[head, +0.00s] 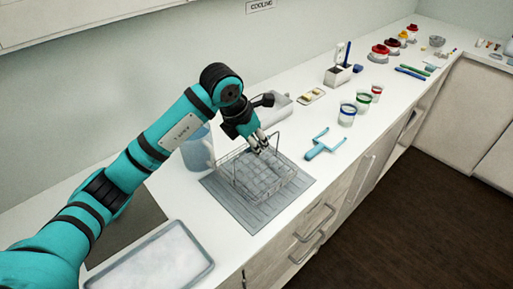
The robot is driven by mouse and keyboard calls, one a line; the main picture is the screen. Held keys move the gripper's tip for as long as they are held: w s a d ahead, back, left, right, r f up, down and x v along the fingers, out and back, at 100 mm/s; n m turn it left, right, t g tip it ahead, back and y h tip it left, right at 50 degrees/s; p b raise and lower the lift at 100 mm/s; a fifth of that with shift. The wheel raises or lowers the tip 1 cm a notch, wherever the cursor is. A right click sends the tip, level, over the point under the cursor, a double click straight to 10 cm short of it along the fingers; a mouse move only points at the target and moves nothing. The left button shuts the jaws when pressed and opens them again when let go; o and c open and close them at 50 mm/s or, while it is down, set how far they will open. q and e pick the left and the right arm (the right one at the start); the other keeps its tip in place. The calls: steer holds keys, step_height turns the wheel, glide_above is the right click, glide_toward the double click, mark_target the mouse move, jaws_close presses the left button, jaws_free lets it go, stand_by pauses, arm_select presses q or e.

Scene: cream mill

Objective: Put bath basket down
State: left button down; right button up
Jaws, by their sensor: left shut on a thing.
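The bath basket (262,184) is a wire basket with a tall handle, over a grey mat (233,213) on the white counter. Several greyish square pieces show in it. My left gripper (261,146) comes down from above and is shut on the basket's handle. The basket looks level. I cannot tell whether its base touches the mat. My right gripper is not in view.
A clear jug (197,150) stands just left of the basket. A tray of white powder (155,262) lies at the front left. A blue fork-like tool (323,144) and small jars (347,115) are to the right. Bare counter shows right of the mat.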

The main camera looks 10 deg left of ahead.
mark_target(256, 171)
arm_select(q)
steer(key=shift+w+f, duration=0.1)
steer(key=shift+w, duration=0.1)
step_height(256, 171, down, 2)
steer(key=shift+f+p, duration=0.15)
steer(key=shift+p, duration=0.6)
steer(key=shift+f, duration=0.5)
steer(key=c, duration=1.5)
jaws_free()
steer(key=shift+o, duration=0.2)
steer(key=shift+s+a+r, duration=0.1)
steer(key=shift+r, duration=0.1)
steer(key=b+v, duration=0.2)
steer(key=v, duration=0.9)
steer(key=shift+s+r, duration=0.15)
steer(key=shift+r, duration=0.1)
steer(key=shift+a, duration=0.1)
